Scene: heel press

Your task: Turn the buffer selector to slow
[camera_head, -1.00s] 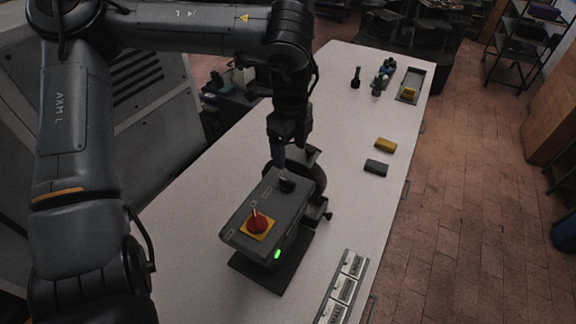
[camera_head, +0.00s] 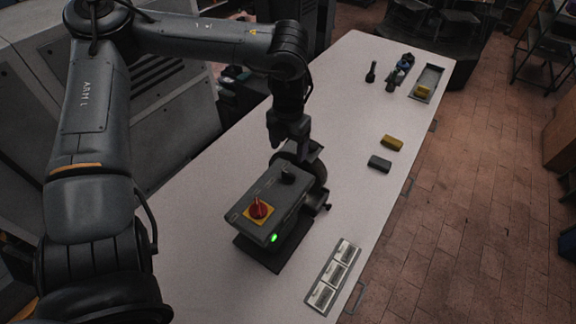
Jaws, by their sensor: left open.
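A grey control box (camera_head: 262,196) on the bench carries a black knob (camera_head: 288,175) at its far end and a red rotary switch (camera_head: 259,209) on a yellow plate nearer me. The labels are too small to read, so I cannot tell which setting the black knob, likely the buffer selector, points to. My left gripper (camera_head: 288,148) is open and empty, pointing down just beyond and above the black knob, apart from it. My right gripper is not in view.
A green light (camera_head: 273,238) glows on the box's front. A dark round machine part (camera_head: 308,172) stands behind the box. A labelled panel (camera_head: 333,277) lies front right. A yellow block (camera_head: 391,143) and a grey block (camera_head: 379,163) lie farther right. The bench's left front is clear.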

